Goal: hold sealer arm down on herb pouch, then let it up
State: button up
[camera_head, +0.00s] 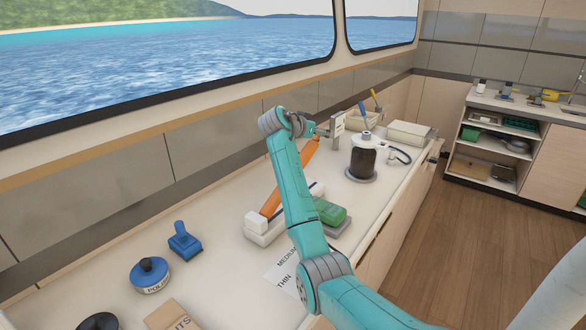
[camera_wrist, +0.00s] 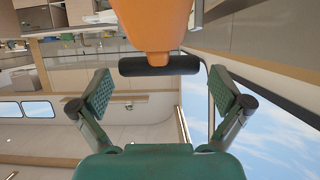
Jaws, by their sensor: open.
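The sealer's orange arm (camera_head: 311,150) is raised and slants up from its white base (camera_head: 262,236) on the counter. My own arm covers part of it. The green herb pouch (camera_head: 331,211) lies at the sealer, on a grey support, partly behind my arm. In the wrist view the orange sealer arm (camera_wrist: 152,22) ends in a black handle bar (camera_wrist: 158,65). My gripper (camera_wrist: 160,92) is open and empty. Its two green fingers stand wide apart, one on each side below the bar, and I see no contact. In the head view the fingers cannot be made out clearly.
A dark jar (camera_head: 362,160) on a round base stands right of the sealer, with a white box (camera_head: 409,134) behind. A blue-handled tool (camera_head: 184,240), a polish tin (camera_head: 150,276) and a label sheet (camera_head: 286,279) lie nearer. The window wall runs along the counter's back.

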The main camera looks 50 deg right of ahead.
jog(key=shift+v, duration=2.5)
